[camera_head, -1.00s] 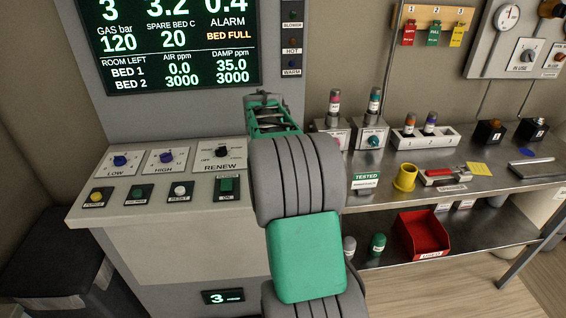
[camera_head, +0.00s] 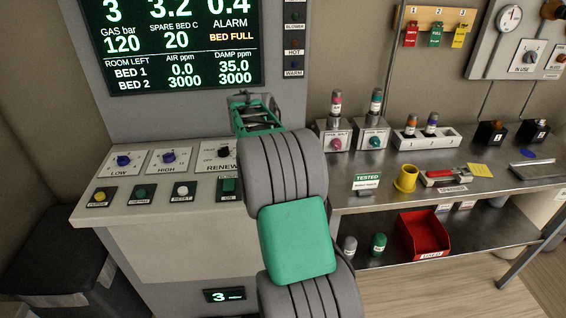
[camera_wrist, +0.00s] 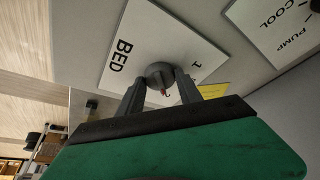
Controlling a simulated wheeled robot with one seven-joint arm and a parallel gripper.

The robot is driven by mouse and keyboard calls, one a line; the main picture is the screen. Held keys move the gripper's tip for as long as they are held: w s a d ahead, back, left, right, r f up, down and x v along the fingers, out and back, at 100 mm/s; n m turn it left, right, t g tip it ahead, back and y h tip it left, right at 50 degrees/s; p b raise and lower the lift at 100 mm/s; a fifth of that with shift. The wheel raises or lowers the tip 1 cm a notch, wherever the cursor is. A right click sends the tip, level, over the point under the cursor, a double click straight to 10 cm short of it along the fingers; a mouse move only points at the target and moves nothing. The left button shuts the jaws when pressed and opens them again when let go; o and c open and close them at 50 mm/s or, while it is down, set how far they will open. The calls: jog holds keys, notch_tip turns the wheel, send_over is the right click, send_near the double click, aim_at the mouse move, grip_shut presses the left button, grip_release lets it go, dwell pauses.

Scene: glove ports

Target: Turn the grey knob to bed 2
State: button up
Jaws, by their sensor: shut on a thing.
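The grey knob (camera_wrist: 159,71) sits on a white plate (camera_wrist: 128,27) lettered BED in the wrist view. A small red mark on the knob's edge faces my gripper. My gripper (camera_wrist: 160,84) has one finger on each side of the knob and is shut on it. In the head view my gripper (camera_head: 256,112) is up by the console, right below the screen, and my arm hides the knob there.
A sloped console (camera_head: 148,225) with other knobs and buttons lies to the left. The screen (camera_head: 180,45) stands above it. A steel bench (camera_head: 400,193) with cartridges, a yellow cup (camera_head: 405,180) and a red bin (camera_head: 424,236) stands to the right. A PUMP/COOL plate (camera_wrist: 280,25) adjoins the BED plate.

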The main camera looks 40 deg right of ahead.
jog(key=o, duration=1.4)
jog(key=shift+c, duration=0.2)
jog(key=v, duration=0.7)
jog(key=shift+r, duration=0.4)
jog(key=shift+a, duration=0.25)
